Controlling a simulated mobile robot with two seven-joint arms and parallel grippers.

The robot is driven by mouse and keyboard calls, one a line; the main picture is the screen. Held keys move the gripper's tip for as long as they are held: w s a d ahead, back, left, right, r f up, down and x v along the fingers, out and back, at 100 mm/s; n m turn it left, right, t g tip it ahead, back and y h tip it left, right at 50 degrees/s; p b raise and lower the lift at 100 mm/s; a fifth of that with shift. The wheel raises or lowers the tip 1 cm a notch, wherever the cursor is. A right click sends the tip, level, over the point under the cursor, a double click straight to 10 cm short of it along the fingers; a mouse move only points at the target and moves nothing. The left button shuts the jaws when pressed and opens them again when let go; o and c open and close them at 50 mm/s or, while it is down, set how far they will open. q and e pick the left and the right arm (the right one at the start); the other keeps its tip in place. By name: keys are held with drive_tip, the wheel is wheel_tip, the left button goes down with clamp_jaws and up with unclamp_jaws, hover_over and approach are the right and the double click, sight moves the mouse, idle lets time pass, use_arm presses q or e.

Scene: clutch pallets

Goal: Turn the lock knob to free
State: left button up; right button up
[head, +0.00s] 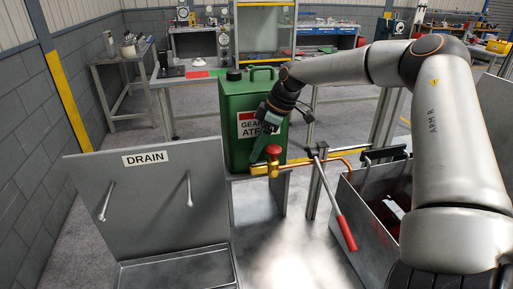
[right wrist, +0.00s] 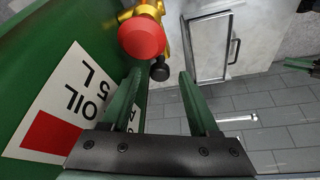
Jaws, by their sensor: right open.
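A red round knob (head: 274,150) sits on top of a brass valve (head: 271,169) at the middle of the head view. In the right wrist view the red knob (right wrist: 141,38) is just beyond my fingertips, with a small black knob (right wrist: 160,70) beside it. I cannot tell for sure which is the lock knob. My right gripper (head: 260,150) points down beside the red knob, close to the green can. Its green fingers (right wrist: 161,75) are apart with nothing between them. The knob's marking is not readable.
The green can (head: 238,100) labelled gear oil stands right behind the gripper. A red-handled lever (head: 341,220) stands to the right, by an open grey bin (head: 362,218). A DRAIN panel (head: 147,190) is at left. Workbenches stand at the back.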

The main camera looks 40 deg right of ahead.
drive_tip(key=shift+w+f, duration=0.1)
drive_tip(key=shift+f, duration=0.25)
drive_tip(key=shift+c, duration=0.3)
clamp_jaws()
